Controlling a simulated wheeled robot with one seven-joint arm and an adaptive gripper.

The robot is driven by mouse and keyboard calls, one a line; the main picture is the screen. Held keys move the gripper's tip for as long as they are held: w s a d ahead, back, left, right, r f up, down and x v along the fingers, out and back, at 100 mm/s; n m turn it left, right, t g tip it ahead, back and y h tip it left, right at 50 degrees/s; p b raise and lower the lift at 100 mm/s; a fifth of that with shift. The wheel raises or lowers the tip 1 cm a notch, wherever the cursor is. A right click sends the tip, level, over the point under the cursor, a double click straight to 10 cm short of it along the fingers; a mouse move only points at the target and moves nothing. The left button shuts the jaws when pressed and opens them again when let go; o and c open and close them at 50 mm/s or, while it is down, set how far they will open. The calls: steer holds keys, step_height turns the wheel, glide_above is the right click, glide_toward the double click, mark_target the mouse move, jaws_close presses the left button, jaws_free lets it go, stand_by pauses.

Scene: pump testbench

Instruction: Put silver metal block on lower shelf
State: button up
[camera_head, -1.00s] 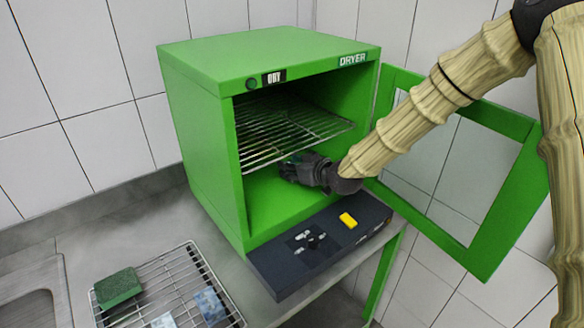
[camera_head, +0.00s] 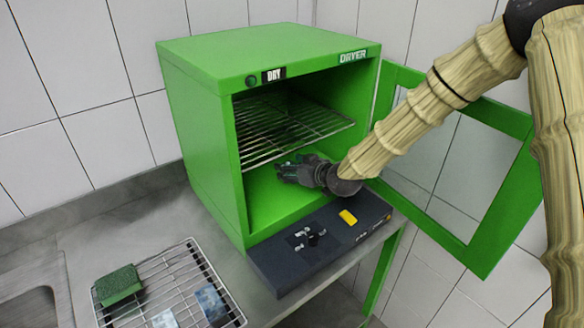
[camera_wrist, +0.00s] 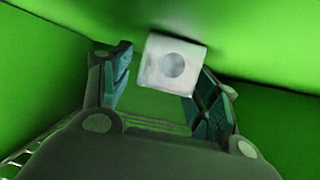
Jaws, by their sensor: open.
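The silver metal block (camera_wrist: 174,63) shows in the wrist view as a pale, squarish piece with a round grey mark on its face. It is against green surfaces, ahead of and between the fingertips of my gripper (camera_wrist: 160,82). The fingers are spread to either side; I cannot tell whether the right one touches it. In the head view my gripper (camera_head: 284,170) is inside the green dryer (camera_head: 205,150), below its wire shelf (camera_head: 290,130) and above the green floor (camera_head: 275,205). The block cannot be made out there.
The dryer door (camera_head: 500,190) stands open at right, near my arm. A dark control panel (camera_head: 280,275) with a yellow button (camera_head: 348,217) juts out below the opening. A wire rack (camera_head: 190,265) with a green sponge (camera_head: 118,285) lies on the counter at left.

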steer(key=shift+r, duration=0.15)
steer(key=b+v, duration=0.2)
steer(key=v, duration=1)
steer(key=shift+d+b, duration=0.1)
steer(key=shift+b, duration=0.25)
stand_by(0.7)
